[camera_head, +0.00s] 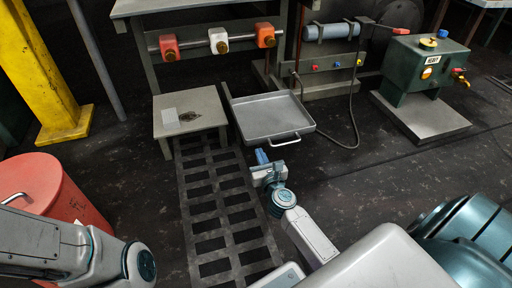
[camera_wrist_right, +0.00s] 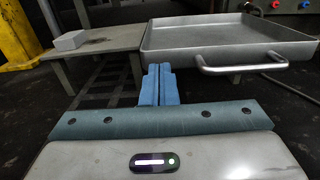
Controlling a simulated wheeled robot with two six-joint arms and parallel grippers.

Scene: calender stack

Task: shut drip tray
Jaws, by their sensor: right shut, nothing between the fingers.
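The grey metal drip tray (camera_head: 271,116) is pulled out in front of the machine, with a bar handle (camera_head: 284,142) on its near side. In the right wrist view, the tray (camera_wrist_right: 215,37) is at the upper right and its handle (camera_wrist_right: 243,66) bows out towards me. My right gripper (camera_head: 262,156) is just in front of the tray, left of the handle and apart from it. Its blue fingers (camera_wrist_right: 159,84) are shut together with nothing between them. My left arm comes in at the lower left of the head view; its gripper is out of frame.
A low table (camera_head: 188,108) with a small pale block (camera_head: 170,116) stands left of the tray. A red drum (camera_head: 45,190) is at left. A green control box (camera_head: 425,65) stands at right. A hose (camera_head: 354,125) curves right of the tray. The floor before the tray is open.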

